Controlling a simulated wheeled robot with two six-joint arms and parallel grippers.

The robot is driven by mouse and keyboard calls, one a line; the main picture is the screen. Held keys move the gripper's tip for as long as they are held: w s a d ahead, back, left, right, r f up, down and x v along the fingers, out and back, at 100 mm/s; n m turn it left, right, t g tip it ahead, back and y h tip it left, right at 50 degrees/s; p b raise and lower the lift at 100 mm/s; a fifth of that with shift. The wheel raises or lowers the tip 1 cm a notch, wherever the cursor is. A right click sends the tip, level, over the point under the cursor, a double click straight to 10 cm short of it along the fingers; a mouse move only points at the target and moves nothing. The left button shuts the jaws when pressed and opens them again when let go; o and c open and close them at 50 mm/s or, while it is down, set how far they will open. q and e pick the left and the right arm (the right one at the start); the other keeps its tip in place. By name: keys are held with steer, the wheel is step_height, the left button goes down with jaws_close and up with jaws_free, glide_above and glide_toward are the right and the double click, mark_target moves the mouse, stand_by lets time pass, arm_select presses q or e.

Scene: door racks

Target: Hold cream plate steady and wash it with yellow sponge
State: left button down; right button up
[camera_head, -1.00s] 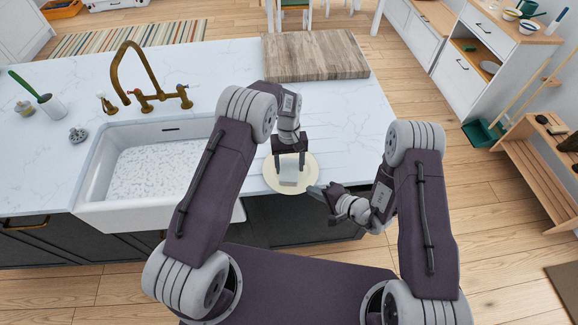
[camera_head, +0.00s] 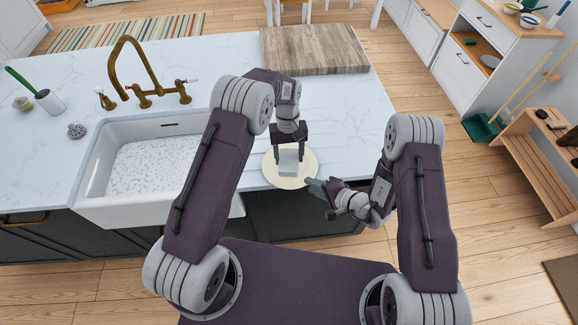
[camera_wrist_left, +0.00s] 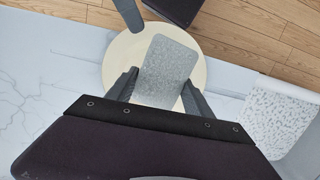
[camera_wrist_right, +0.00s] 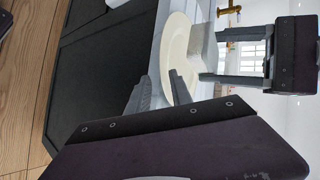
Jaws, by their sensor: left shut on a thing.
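The cream plate (camera_head: 272,172) lies on the white counter near its front edge, right of the sink. My left gripper (camera_head: 290,157) is shut on a grey block-like sponge (camera_head: 288,165); no yellow shows on it. The left wrist view has the sponge (camera_wrist_left: 166,72) between the fingers, over the plate (camera_wrist_left: 118,65). In the right wrist view the sponge (camera_wrist_right: 203,45) is against or very close to the plate's face (camera_wrist_right: 175,50). My right gripper (camera_head: 311,184) is at the plate's near right rim, its fingers (camera_wrist_right: 160,90) apart; whether they touch the rim is unclear.
A white sink (camera_head: 105,205) with a brass faucet (camera_head: 145,92) is to the left. A wooden board (camera_head: 314,50) lies behind the plate on the counter. A wooden rack (camera_head: 530,165) stands at the far right. The counter around the plate is clear.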

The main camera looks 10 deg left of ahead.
steer(key=v, duration=1.2)
